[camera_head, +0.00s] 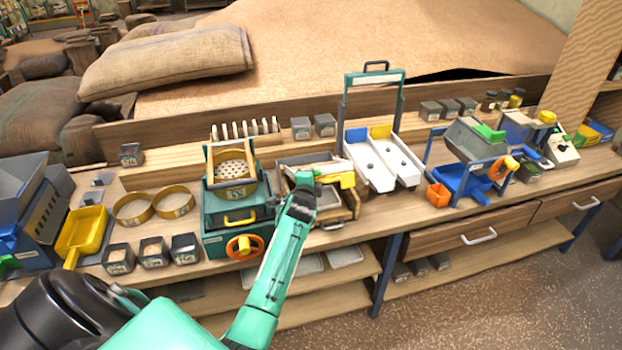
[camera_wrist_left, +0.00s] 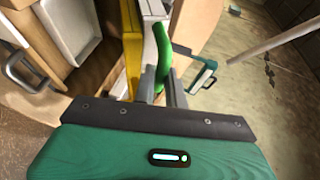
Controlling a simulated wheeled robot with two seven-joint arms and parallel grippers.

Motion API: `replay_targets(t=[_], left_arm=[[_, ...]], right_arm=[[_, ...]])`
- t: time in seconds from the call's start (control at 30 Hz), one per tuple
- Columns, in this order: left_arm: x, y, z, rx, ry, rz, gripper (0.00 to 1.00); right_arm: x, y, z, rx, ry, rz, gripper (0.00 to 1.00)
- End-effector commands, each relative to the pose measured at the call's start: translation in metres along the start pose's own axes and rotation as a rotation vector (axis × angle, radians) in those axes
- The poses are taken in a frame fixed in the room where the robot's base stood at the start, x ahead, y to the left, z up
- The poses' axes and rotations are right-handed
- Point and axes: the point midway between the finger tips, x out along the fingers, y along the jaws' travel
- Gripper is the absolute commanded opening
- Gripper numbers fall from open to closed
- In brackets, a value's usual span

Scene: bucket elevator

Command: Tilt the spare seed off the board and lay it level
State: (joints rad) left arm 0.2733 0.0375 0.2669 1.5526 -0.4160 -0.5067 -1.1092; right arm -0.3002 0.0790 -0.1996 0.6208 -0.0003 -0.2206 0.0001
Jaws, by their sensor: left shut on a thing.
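My left gripper (camera_head: 312,180) reaches in from the left over the wooden box unit at the middle of the bench. It is shut on the green handle (camera_wrist_left: 163,55), which stands between its fingers in the left wrist view. The handle belongs to a board with a yellow edge (camera_wrist_left: 132,50) and a pale body; in the head view its yellow part (camera_head: 341,181) shows just right of the gripper. The board appears steeply turned in the left wrist view, but I cannot tell its exact tilt. Seeds on it are too small or hidden to see. My right gripper is not in view.
The wooden box (camera_head: 346,212) lies under the gripper. A green sieve machine (camera_head: 212,222) stands close left. A white two-channel tray (camera_head: 376,166) with a green frame stands close right. Dark sample cups (camera_head: 119,259) and a yellow scoop (camera_head: 81,235) sit further left.

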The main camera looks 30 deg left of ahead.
Motion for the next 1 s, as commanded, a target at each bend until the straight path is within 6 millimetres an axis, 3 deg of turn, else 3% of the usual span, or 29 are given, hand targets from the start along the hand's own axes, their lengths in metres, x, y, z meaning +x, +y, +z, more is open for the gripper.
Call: replay_targets(t=[0.03, 0.3, 0.97, 1.0], left_arm=[[0.001, -0.011, 0.001, 0.002, 0.0, -0.005, 0.0], [0.009, -0.03, 0.004, 0.001, 0.0, -0.007, 0.0], [0.015, -0.045, 0.007, 0.0, 0.0, -0.019, 0.0], [0.015, -0.046, 0.007, 0.0, 0.0, -0.02, 0.16]], right_arm=[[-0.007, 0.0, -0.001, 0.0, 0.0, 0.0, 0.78], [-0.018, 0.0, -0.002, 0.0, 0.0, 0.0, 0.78], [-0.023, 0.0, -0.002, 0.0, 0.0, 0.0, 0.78], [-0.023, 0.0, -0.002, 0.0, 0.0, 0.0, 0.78]])
